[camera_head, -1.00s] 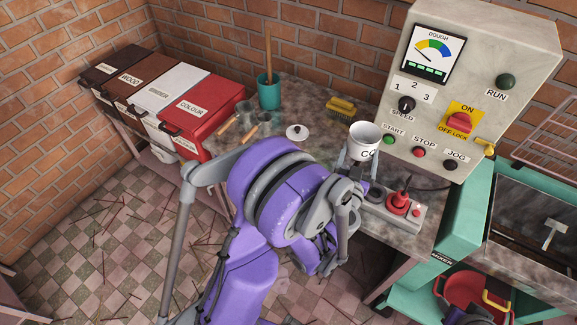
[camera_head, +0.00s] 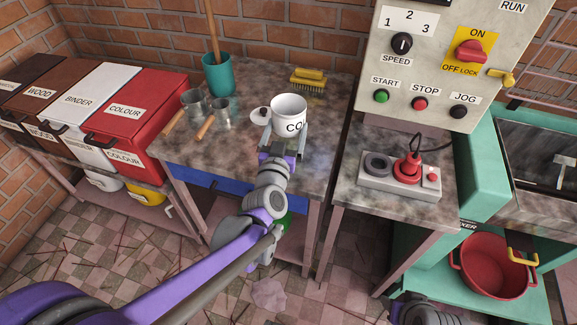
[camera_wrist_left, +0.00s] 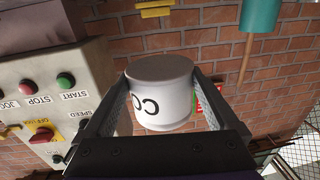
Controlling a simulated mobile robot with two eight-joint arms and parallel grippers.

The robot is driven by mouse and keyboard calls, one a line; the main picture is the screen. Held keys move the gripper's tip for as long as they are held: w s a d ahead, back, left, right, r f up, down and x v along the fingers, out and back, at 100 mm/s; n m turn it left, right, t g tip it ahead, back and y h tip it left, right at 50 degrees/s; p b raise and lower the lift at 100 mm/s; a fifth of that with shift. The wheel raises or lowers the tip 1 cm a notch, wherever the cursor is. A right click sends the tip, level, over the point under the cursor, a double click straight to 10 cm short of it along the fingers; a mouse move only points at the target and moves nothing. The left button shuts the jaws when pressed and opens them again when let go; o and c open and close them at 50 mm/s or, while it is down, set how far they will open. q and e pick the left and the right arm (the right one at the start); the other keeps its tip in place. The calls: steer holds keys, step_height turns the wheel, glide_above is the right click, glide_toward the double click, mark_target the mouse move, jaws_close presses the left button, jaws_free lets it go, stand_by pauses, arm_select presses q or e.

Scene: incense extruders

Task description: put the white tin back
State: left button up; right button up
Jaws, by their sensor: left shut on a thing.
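The white tin (camera_head: 289,113) is marked with black letters starting "CO" and stands upright with its open top upward. My left gripper (camera_head: 284,136) is shut on it, a finger on either side. In the left wrist view, which is upside down, the tin (camera_wrist_left: 160,95) sits between both fingers and its base shows, so it is held off the table. The height of the gap is hard to judge.
Two metal cups (camera_head: 193,101) with wooden handles lie left of the lid. A teal pot (camera_head: 218,76) and yellow brush (camera_head: 308,77) stand behind. Labelled bins (camera_head: 128,112) are at left. The control panel (camera_head: 440,60) and a grey switch box (camera_head: 400,181) are at right.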

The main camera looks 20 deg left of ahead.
arm_select(q)
steer(key=shift+s+d+f+m+h+b, duration=0.15)
steer(key=shift+f+m+h+b, duration=0.15)
steer(key=shift+f+h+b, duration=0.4)
steer(key=shift+s+d+r+b, duration=0.15)
steer(key=shift+s+b, duration=0.1)
steer(key=shift+b, duration=0.35)
steer(key=shift+m, duration=0.3)
step_height(320, 180, down, 10)
steer(key=b, duration=0.4)
arm_select(e)
step_height(320, 180, down, 10)
steer(key=shift+w+r, duration=0.2)
steer(key=shift+w, duration=0.25)
arm_select(q)
steer(key=shift+s, duration=0.1)
arm_select(e)
steer(key=shift+a, duration=0.1)
arm_select(q)
steer(key=shift+f+b, duration=0.25)
steer(key=shift+b, duration=0.05)
steer(key=o, duration=1.2)
steer(key=shift+o, duration=0.2)
arm_select(e)
steer(key=shift+f, duration=0.2)
arm_select(q)
steer(key=shift+r, duration=0.15)
arm_select(e)
steer(key=shift+r, duration=0.1)
